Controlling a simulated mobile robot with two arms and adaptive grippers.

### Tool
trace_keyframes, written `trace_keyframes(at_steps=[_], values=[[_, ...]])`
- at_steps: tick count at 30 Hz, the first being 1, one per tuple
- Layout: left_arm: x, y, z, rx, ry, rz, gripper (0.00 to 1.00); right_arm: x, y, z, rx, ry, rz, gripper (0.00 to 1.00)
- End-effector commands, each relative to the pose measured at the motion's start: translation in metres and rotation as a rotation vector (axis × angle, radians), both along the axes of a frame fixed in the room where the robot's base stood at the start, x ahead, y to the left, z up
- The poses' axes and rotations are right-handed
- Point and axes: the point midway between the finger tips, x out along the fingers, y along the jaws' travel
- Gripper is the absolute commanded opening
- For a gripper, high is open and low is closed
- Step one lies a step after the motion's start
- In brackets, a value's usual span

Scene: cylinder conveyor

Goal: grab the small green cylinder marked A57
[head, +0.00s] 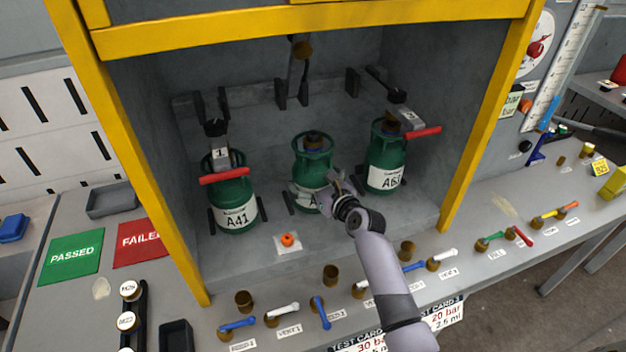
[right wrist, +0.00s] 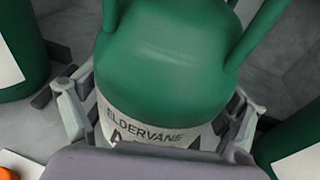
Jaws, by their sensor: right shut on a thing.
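A small green cylinder (head: 311,163) with a white label stands in the middle of the yellow-framed bay. Its label starts with "A", and the rest is hidden behind my gripper. It fills the middle of the right wrist view (right wrist: 165,60), where the label reads "ELDERVANE". My right gripper (head: 323,191) is shut on this cylinder at label height, with a finger on each side. The cylinder looks upright; I cannot tell whether it is lifted. Green cylinder A41 (head: 233,190) stands to its left, and another (head: 386,153), whose marking looks like A63, to its right. My left gripper is not in view.
The side cylinders stand close by, each with a red-handled fitting above. An orange knob (head: 288,239) lies on the bay floor in front. Small valves and brass caps line the front ledge. A green PASSED mat (head: 72,256) and red FAILED mat (head: 140,243) lie left.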

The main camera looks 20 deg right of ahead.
Motion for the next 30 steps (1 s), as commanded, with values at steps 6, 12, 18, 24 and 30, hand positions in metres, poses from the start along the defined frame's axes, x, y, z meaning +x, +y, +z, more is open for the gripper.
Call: trace_keyframes(at_steps=[6, 12, 18, 24, 30], values=[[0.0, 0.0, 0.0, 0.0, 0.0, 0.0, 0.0, 0.0, 0.0, 0.0, 0.0, 0.0, 0.0, 0.65], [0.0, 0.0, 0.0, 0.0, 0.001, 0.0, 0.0, 0.0, 0.0, 0.0, 0.0, 0.0, 0.0, 0.51], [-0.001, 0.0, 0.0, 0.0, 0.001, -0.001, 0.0, 0.0, 0.0, 0.0, 0.001, 0.0, 0.0, 0.38], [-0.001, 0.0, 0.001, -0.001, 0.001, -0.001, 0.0, 0.002, -0.001, 0.009, 0.002, -0.018, -0.004, 0.29], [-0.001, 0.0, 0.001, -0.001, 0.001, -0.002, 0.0, 0.002, 0.0, 0.011, 0.003, -0.017, -0.003, 0.29]])
